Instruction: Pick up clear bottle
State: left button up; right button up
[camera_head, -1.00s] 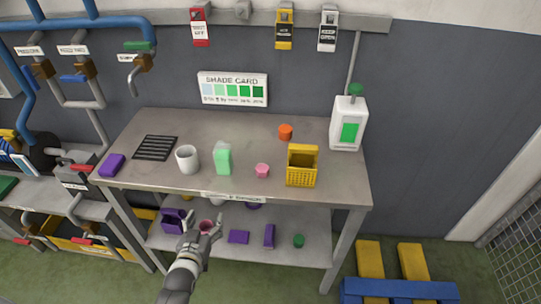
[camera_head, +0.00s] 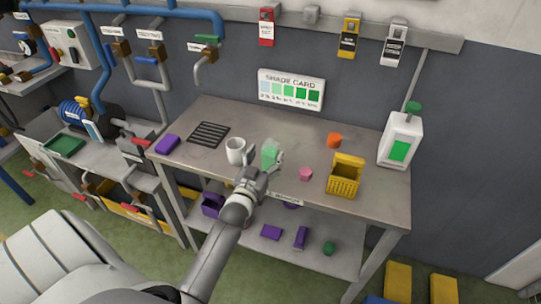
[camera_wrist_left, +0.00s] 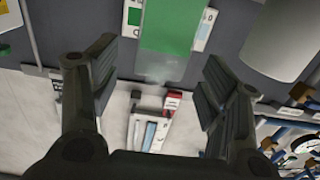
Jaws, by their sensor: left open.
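The clear bottle (camera_head: 269,150), with green contents, stands on the grey bench between a white cup (camera_head: 235,150) and a pink cup (camera_head: 305,174). My left gripper (camera_head: 262,168) is open and empty at the bottle, hiding its lower part in the head view. In the left wrist view, the bottle (camera_wrist_left: 173,27) shows large at the top centre, in the gap between the spread fingers (camera_wrist_left: 160,75). I cannot tell whether the fingers reach around it or stop just short. My right gripper is not in view.
The white cup also shows close by in the left wrist view (camera_wrist_left: 285,35). Purple items lie on the lower shelf.

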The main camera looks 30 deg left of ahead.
aim_at(267, 153)
pick_arm(q)
jog(key=shift+p+x, duration=0.65)
jog(key=shift+x, duration=1.6)
jog(key=shift+r, duration=0.1)
jog(key=c, duration=1.1)
